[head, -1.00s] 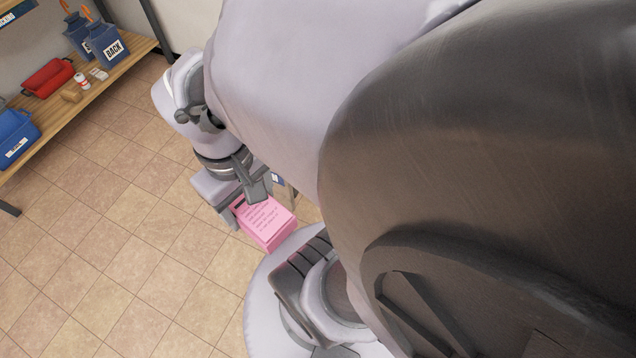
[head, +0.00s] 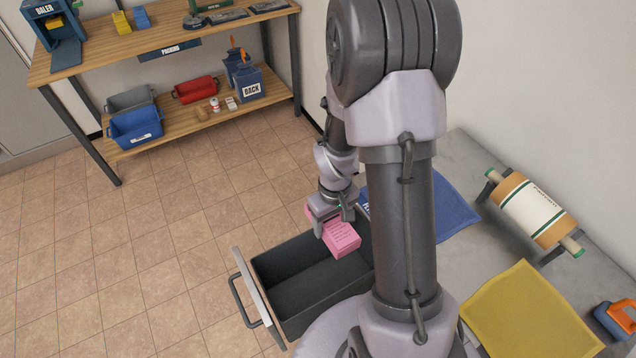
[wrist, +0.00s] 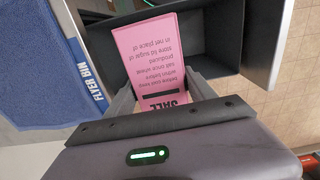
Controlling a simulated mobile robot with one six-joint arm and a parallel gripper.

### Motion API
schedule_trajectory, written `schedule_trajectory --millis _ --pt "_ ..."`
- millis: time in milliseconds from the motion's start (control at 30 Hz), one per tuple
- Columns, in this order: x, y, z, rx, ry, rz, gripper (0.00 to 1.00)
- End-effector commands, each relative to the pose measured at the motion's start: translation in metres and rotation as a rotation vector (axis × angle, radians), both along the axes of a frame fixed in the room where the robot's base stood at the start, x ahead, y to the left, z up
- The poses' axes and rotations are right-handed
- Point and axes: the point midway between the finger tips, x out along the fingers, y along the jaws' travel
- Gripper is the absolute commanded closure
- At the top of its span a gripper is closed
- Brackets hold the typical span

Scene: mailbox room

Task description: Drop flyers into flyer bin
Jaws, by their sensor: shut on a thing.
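My gripper (head: 334,217) is shut on a stack of pink flyers (head: 342,240) with printed text. A flat blue thing (head: 445,208) lies on the grey counter just right of the gripper. In the wrist view its edge reads FLYER BIN (wrist: 45,65). My arm hides part of it and of the drawer.
The counter (head: 475,165) also holds a yellow mat (head: 530,312), a paper roll on a stand (head: 535,208) and an orange-and-blue item (head: 618,318). A wooden shelf (head: 180,130) with blue, red and grey bins stands behind. The tiled floor at left is clear.

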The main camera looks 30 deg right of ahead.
Motion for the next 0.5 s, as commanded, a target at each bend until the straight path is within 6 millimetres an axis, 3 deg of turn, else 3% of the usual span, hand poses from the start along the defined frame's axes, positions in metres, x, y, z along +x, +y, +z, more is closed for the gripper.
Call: schedule_trajectory --millis 333,500 --pt "0.0 0.0 -0.051 0.0 0.001 -0.002 1.0" --pt "-0.001 0.0 -0.062 0.001 0.001 -0.002 1.0"
